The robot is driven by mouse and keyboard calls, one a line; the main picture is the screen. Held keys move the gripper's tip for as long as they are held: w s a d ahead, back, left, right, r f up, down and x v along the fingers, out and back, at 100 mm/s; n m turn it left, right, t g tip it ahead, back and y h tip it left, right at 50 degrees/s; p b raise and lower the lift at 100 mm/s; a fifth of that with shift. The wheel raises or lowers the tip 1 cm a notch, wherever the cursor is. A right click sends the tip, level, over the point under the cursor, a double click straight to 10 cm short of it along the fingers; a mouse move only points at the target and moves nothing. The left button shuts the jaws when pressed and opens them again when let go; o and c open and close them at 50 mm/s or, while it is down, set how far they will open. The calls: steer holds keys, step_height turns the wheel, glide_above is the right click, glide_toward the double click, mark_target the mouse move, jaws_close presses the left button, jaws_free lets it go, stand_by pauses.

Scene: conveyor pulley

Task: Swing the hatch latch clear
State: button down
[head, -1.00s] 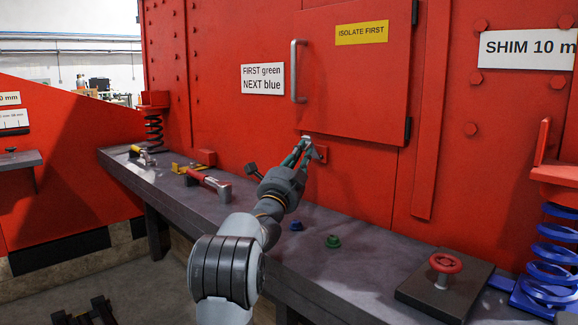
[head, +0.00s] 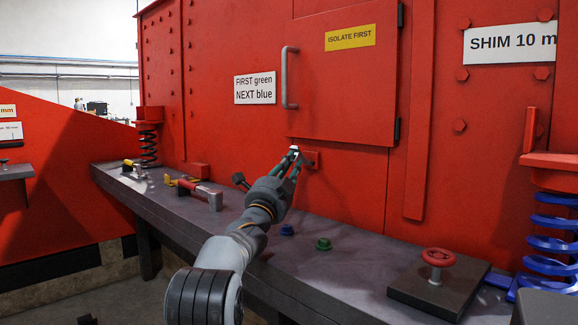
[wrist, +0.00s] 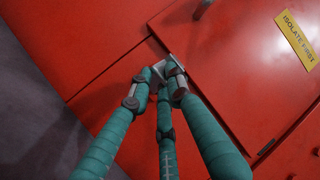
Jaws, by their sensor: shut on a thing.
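The red hatch door (head: 345,80) is closed flat against the red housing, with its vertical grey handle (head: 285,78) at its left edge. In the wrist view the teal fingers (wrist: 161,80) close around the pale latch (wrist: 174,66) at the door's edge. The fingers hide much of the latch, so its exact angle is unclear.
The grey bench (head: 262,268) runs below the hatch. A green knob (head: 323,244), a blue knob (head: 287,230) and a red handwheel (head: 439,258) are on it. A red-handled tool (head: 200,193) is to the left. A blue spring (head: 555,240) stands at right.

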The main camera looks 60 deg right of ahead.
steer(key=shift+s+d+f+g, duration=0.3)
steer(key=shift+d+f, duration=0.15)
steer(key=shift+f, duration=0.3)
steer(key=c, duration=1.8)
jaws_free()
steer(key=shift+d, duration=0.1)
steer(key=shift+o, duration=0.2)
steer(key=v, duration=1.2)
steer(key=shift+a+r, duration=0.25)
steer(key=shift+r, duration=0.15)
steer(key=shift+w, duration=0.15)
